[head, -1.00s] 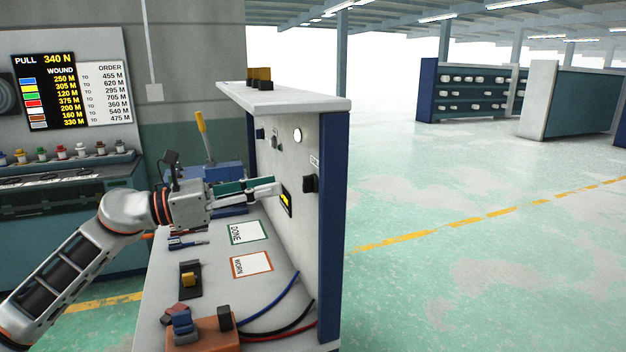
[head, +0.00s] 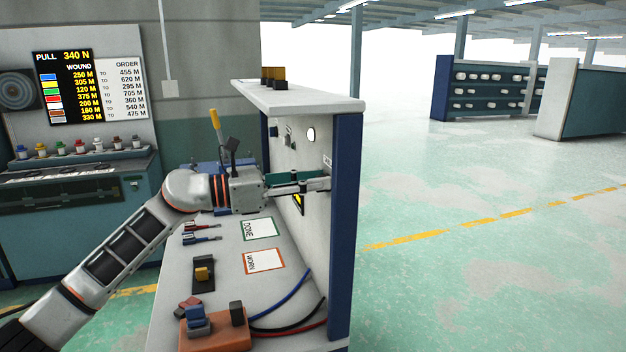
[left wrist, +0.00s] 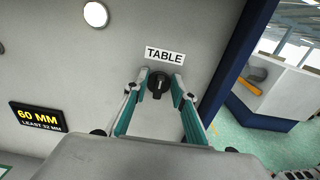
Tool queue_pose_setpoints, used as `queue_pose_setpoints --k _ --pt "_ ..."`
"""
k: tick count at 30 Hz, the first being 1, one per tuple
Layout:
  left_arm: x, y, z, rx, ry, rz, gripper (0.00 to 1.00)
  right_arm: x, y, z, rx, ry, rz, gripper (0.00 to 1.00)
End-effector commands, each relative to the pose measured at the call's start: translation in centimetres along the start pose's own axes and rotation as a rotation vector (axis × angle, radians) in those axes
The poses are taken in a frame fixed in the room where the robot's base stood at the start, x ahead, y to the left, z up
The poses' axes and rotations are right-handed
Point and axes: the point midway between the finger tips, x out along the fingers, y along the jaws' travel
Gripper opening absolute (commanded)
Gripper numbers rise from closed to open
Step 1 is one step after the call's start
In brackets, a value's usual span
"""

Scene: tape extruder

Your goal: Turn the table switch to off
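The table switch is a black rotary knob (left wrist: 158,86) on the grey panel, just below a white TABLE label (left wrist: 165,55) in the left wrist view. Its raised grip looks roughly upright. My left gripper (left wrist: 160,79) is open, with one teal-lined finger on each side of the knob. Small gaps seem to show between fingertips and knob; contact is not clear. In the head view the left gripper (head: 328,182) reaches the panel near its right edge, and its fingers hide most of the knob. My right gripper is not in view.
A round white lamp (left wrist: 95,14) and a 60 MM display (left wrist: 38,117) are on the panel. A blue post (head: 347,200) edges the panel. Below the arm, the bench holds DONE (head: 260,229) and WORN (head: 264,261) cards, an orange block (head: 215,336) and cables.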

Motion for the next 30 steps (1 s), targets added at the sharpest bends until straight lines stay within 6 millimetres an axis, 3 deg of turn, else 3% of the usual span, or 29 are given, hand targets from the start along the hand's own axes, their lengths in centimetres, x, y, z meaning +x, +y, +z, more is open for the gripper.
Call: queue_pose_setpoints --k 3,6,7,20,30 --pt "0.0 0.0 0.0 0.0 0.0 0.0 0.26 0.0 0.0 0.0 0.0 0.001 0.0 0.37" --pt "0.0 0.0 0.0 0.0 0.0 0.0 0.02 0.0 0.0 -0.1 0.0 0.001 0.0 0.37" --pt "0.0 0.0 0.0 0.0 0.0 0.0 0.0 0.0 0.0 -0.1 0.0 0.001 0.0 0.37" --pt "-0.1 0.1 0.2 -0.042 -0.001 0.001 0.0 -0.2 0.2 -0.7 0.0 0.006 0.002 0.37" --pt "-0.1 0.3 0.5 -0.269 -0.001 0.002 0.0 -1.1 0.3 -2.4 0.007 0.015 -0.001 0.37"
